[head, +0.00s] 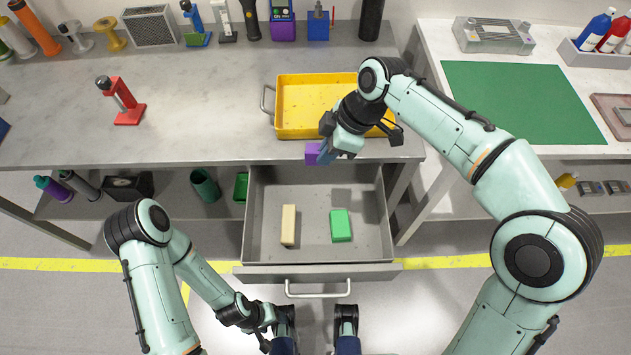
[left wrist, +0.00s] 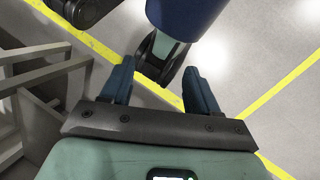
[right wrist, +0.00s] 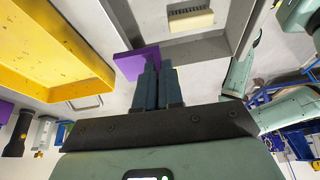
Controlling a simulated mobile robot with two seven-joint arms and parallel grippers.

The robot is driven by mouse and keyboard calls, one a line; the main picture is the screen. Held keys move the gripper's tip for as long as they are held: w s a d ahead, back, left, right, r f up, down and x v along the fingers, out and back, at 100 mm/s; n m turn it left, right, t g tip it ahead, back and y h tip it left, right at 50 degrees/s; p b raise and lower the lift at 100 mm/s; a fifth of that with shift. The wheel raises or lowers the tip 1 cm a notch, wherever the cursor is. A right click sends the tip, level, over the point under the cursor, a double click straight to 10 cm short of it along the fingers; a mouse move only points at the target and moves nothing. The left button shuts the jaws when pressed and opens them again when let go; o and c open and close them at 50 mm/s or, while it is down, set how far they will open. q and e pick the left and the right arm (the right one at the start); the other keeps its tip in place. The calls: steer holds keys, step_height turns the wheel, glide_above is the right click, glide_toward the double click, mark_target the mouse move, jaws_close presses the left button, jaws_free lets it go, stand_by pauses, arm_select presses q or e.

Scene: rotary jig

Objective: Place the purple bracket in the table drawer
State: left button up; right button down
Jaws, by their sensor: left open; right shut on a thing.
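The purple bracket (head: 312,153) is held by my right gripper (head: 326,152) just above the table's front edge, by the back of the drawer. In the right wrist view the bracket (right wrist: 137,62) shows as a flat purple plate at the tips of the closed fingers (right wrist: 158,72); part of it is hidden behind them. The table drawer (head: 310,250) is pulled open below and holds a cream block (head: 288,225) and a green block (head: 341,226), with bare floor around them. My left gripper (head: 268,318) is low, in front of the drawer; its fingers (left wrist: 160,88) are apart and empty.
A yellow tray (head: 300,105) stands on the table right behind my right gripper. A red stand (head: 128,112) is on the left of the table, and several tools line the back. The drawer handle (head: 318,291) juts forward near my left gripper.

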steer(key=shift+a+f+n, duration=0.15)
steer(key=shift+f+n, duration=0.05)
steer(key=shift+n, duration=0.1)
steer(key=shift+s+f+b, duration=0.2)
steer(key=shift+f+b, duration=1.6)
steer(key=shift+f, duration=7.75)
steer(key=c, duration=1.7)
jaws_free()
steer(key=shift+f, duration=0.15)
steer(key=o, duration=0.4)
